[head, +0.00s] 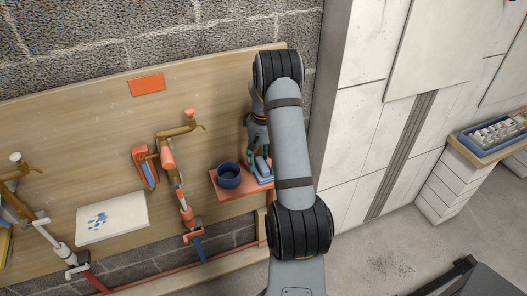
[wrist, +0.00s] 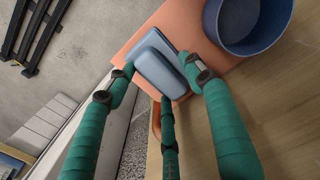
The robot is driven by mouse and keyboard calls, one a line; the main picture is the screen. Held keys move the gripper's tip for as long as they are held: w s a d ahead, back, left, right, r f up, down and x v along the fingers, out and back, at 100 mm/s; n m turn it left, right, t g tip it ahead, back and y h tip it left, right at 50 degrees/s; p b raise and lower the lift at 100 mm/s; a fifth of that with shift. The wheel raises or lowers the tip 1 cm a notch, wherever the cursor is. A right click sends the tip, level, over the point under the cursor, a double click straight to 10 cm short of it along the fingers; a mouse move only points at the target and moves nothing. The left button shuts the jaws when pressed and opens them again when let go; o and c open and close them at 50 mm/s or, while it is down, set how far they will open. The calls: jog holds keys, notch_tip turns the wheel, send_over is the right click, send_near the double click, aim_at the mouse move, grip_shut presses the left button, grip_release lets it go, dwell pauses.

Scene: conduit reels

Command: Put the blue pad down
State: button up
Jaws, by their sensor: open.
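The blue pad (wrist: 160,70) is a rounded grey-blue block at the outer end of a salmon-orange shelf (wrist: 135,45). A second flat blue surface shows beside and partly under it; I cannot tell whether it is a separate pad. My gripper (wrist: 158,76) has teal fingers spread around the pad, open, with the tips close to its sides. Whether any tip touches it is unclear. In the head view the pad (head: 263,168) sits low between the fingers of my gripper (head: 258,152), partly hidden by my arm.
A dark blue round bowl (head: 229,176) stands on the shelf left of the pad. On the wooden board are orange-and-brass taps (head: 180,185), an orange-handled tool (head: 146,167) and a white panel with blue spots (head: 112,218). A white tiled wall (head: 375,125) rises to the right.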

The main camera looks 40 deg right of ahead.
aim_at(264, 163)
notch_tip(264, 163, up, 12)
jog(key=p, duration=0.1)
jog(key=shift+f, duration=0.2)
notch_tip(264, 163, down, 12)
jog(key=shift+r+b, duration=0.15)
jog(key=shift+b, duration=0.45)
jog(key=shift+r, duration=1.9)
